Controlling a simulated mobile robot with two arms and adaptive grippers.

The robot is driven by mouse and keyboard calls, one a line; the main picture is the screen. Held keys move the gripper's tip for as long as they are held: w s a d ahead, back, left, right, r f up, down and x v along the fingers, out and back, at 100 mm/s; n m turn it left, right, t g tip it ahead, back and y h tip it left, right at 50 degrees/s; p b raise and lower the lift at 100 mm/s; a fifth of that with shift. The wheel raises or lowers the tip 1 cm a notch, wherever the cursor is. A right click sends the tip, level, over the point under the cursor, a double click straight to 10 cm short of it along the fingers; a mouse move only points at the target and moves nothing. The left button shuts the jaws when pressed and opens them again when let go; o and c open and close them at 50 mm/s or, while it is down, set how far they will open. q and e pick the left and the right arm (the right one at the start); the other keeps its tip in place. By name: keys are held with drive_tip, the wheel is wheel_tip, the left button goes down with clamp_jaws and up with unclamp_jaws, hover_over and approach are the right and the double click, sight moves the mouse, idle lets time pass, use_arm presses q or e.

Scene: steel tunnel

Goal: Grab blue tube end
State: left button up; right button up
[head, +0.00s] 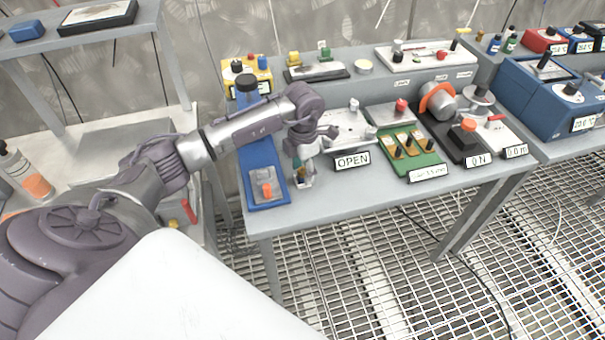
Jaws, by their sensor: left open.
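My left arm reaches across to the grey table, and my left gripper (303,178) hangs open over its front left part, just right of a long blue board. The fingers are small in the picture, and a tiny brownish thing shows by them. I cannot tell whether they touch anything. A blue upright piece with a black top (247,90) stands at the far end of the blue board (257,155); it may be the blue tube end, but I cannot tell. It is behind and left of the gripper, apart from it. My forearm hides part of the board.
An orange piece (267,190) sits on the board's near end. A white plate with an OPEN sign (352,160) is right of the gripper, then a green board (415,163) and a black device (465,150). The table's front edge (330,210) is clear.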

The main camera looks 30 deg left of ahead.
use_arm(q)
drive_tip(key=shift+f, duration=0.6)
drive_tip(key=c, duration=1)
drive_tip(key=shift+r, duration=0.15)
